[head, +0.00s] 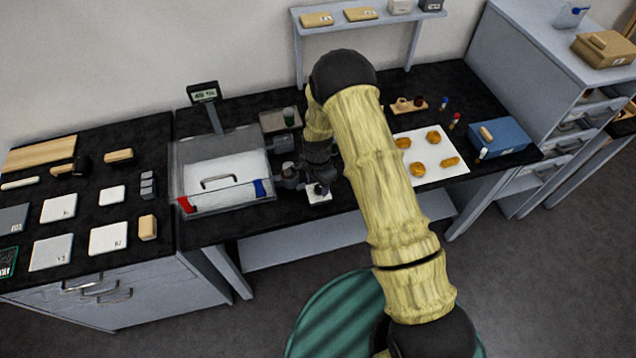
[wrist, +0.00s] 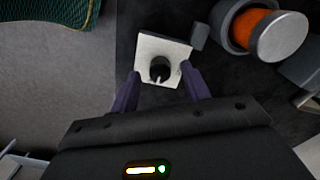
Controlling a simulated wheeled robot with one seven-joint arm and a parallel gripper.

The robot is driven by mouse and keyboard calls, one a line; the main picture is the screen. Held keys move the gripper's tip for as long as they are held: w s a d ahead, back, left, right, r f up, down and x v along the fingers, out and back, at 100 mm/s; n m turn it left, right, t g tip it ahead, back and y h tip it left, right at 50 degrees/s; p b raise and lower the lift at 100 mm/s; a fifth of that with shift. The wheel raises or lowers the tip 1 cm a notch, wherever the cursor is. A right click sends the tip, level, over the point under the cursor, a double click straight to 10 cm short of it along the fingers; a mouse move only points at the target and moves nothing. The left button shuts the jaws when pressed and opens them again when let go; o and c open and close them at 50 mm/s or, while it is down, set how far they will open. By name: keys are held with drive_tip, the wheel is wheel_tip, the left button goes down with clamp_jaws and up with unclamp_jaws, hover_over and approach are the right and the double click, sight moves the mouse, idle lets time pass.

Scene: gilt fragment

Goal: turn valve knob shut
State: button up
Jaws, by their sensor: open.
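The valve knob (wrist: 159,70) is a small black round knob with a pale pointer mark, on a white square plate (wrist: 178,47) near the edge of the black bench. In the head view the white plate (head: 319,196) shows under my gripper (head: 310,182), with the knob largely covered by it. In the wrist view my gripper (wrist: 160,90) is open, its two purple fingers apart at either side of the plate's lower part. The knob lies between and just beyond the fingertips. Whether the fingers touch it cannot be told.
In the wrist view a grey cylinder with an orange band (wrist: 258,27) lies close to the plate's right. A white sheet with orange pieces (head: 455,172) lies right of my arm.

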drive_tip(key=shift+f, duration=0.65)
drive_tip(key=c, duration=1)
